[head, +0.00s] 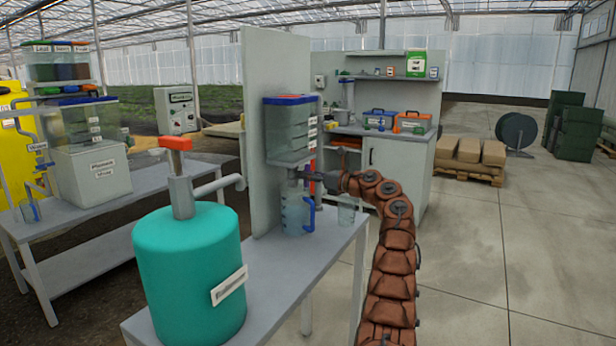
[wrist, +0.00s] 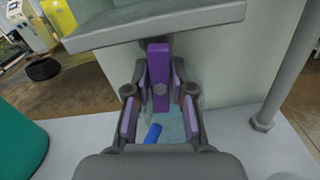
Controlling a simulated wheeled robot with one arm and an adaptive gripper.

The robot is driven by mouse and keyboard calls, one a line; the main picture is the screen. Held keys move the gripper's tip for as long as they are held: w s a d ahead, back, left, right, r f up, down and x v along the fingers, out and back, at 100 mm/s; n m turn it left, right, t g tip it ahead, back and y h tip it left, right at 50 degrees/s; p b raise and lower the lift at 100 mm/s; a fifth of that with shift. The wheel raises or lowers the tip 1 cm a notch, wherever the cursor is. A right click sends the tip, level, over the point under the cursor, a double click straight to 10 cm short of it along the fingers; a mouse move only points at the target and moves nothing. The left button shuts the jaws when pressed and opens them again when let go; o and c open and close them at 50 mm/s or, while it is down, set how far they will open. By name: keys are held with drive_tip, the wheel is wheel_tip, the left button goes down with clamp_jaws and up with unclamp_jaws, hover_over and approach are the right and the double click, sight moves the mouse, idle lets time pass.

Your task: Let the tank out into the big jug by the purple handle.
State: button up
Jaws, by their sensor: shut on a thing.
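The clear tank (head: 289,132) with a blue lid rim stands on a raised shelf against a grey panel, above the bench. The big jug (head: 296,214), pale blue and see-through with a blue handle, stands upright on the bench below it. My gripper (head: 316,177) reaches in from the right, under the shelf and above the jug. In the wrist view the purple handle (wrist: 159,64) stands upright between the fingertips, and my gripper (wrist: 159,88) is shut on it. Part of the jug and its blue handle (wrist: 152,133) show below the fingers. The outlet is hidden.
A teal drum (head: 190,270) with a red-topped pump stands at the bench's front left. A small clear cup (head: 346,214) stands right of the jug, near the bench edge (head: 330,262). The shelf underside is close above my gripper. The floor to the right is open.

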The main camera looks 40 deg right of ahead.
drive_tip(key=shift+m, duration=0.4)
clamp_jaws()
drive_tip(key=shift+f+m, duration=0.1)
drive_tip(key=shift+m, duration=0.4)
drive_tip(key=shift+w+a+m, duration=0.1)
drive_tip(key=shift+m, duration=0.7)
drive_tip(key=m, duration=0.1)
drive_tip(key=m+p, duration=0.1)
drive_tip(key=m, duration=0.1)
drive_tip(key=m+p, duration=0.1)
drive_tip(key=shift+r+m, duration=0.25)
drive_tip(key=shift+m, duration=0.05)
drive_tip(key=m+p, duration=0.5)
drive_tip(key=p, duration=0.1)
drive_tip(key=m+p, duration=0.1)
drive_tip(key=p, duration=0.1)
drive_tip(key=m+p, duration=0.2)
drive_tip(key=shift+f, duration=0.25)
drive_tip(key=shift+f+m, duration=0.1)
drive_tip(key=shift+m, duration=0.3)
